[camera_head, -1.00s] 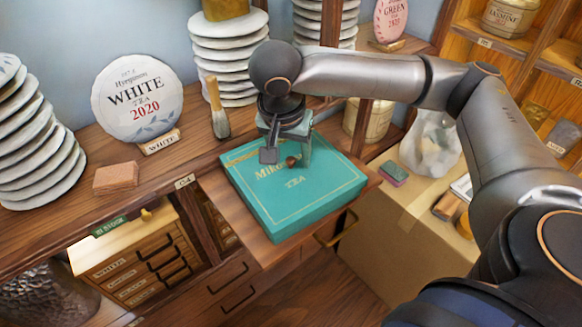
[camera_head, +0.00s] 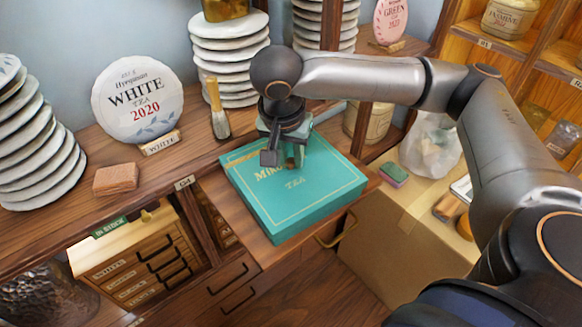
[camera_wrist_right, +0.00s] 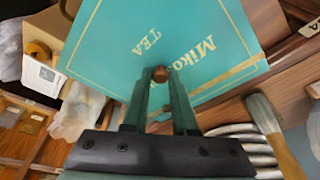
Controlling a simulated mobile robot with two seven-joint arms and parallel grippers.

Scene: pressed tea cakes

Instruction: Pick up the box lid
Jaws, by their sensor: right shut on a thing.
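The teal box lid (camera_head: 315,196), printed with gold letters reading "TEA", lies flat on its box, on a wooden pull-out surface (camera_head: 215,188). My right gripper (camera_head: 284,160) points down over the lid's far part. In the right wrist view its two fingers are closed around a small brown knob (camera_wrist_right: 160,74) on the lid (camera_wrist_right: 110,45). In the head view the knob is mostly hidden by the fingers. No clear gap shows between lid and box. My left gripper is not in view.
A brush (camera_head: 217,108) stands close left of my right gripper, with stacked pale discs (camera_head: 228,50) behind. A round "WHITE" tea cake (camera_head: 138,98) stands further left. A cardboard box (camera_head: 395,240) and a clear plastic bag (camera_head: 430,145) are at right.

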